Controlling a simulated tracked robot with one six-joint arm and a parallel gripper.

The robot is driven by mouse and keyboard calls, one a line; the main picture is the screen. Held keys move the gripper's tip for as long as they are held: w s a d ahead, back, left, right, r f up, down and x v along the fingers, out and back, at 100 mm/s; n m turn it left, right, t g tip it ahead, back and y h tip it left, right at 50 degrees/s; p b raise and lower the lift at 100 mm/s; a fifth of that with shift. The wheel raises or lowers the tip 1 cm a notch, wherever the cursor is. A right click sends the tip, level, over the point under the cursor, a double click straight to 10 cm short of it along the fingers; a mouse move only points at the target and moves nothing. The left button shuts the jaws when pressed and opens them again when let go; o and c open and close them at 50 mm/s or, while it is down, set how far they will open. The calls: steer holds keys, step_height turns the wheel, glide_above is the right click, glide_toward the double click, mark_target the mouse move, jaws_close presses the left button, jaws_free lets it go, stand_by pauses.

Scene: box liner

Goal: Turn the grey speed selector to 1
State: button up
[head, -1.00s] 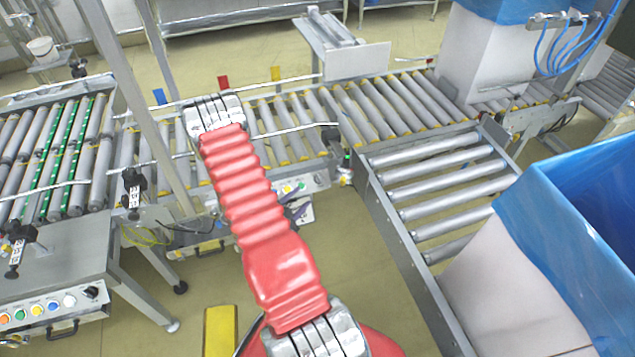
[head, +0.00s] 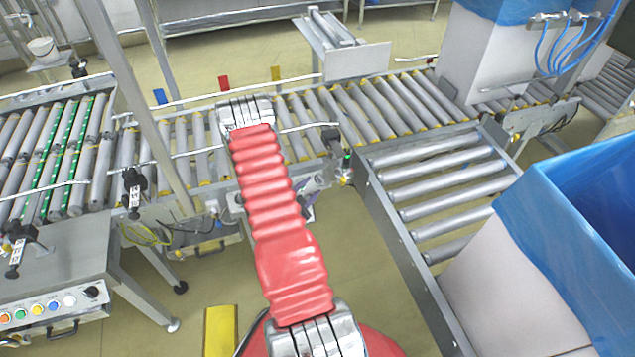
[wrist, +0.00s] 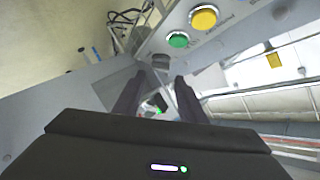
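My gripper (wrist: 158,97) shows in the wrist view as two dark fingers with a gap between them; it is open. A small grey knob-like part (wrist: 160,62) sits on the grey control panel (wrist: 225,42), just beyond the fingertips and in line with the gap. It looks like the speed selector, but its pointer and setting cannot be read. A green button (wrist: 178,39) and a yellow button (wrist: 204,17) are on the same panel. No contact between fingers and knob can be made out. In the head view my red arm hides this panel and most of the gripper.
The roller conveyor (head: 365,108) runs behind my arm, with a side branch (head: 440,185) to the right. A blue-lined box (head: 530,260) stands at the front right. Another button panel (head: 50,306) with a black selector is at the lower left. A thin post rises left of my arm.

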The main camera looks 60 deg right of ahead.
mark_target(321, 180)
steer(key=shift+x, duration=3.1)
steer(key=shift+c, duration=0.4)
steer(key=c, duration=0.7)
steer(key=shift+s, duration=0.1)
steer(key=shift+s+f+n+t+h, duration=0.1)
steer(key=shift+n+t+h, duration=0.2)
steer(key=shift+n+t, duration=0.3)
steer(key=shift+s+f+n+t+h, duration=0.1)
steer(key=shift+n+t+h, duration=0.25)
steer(key=shift+n, duration=0.35)
steer(key=shift+s+n+t, duration=0.1)
steer(key=shift+n+t, duration=0.95)
steer(key=shift+n, duration=0.35)
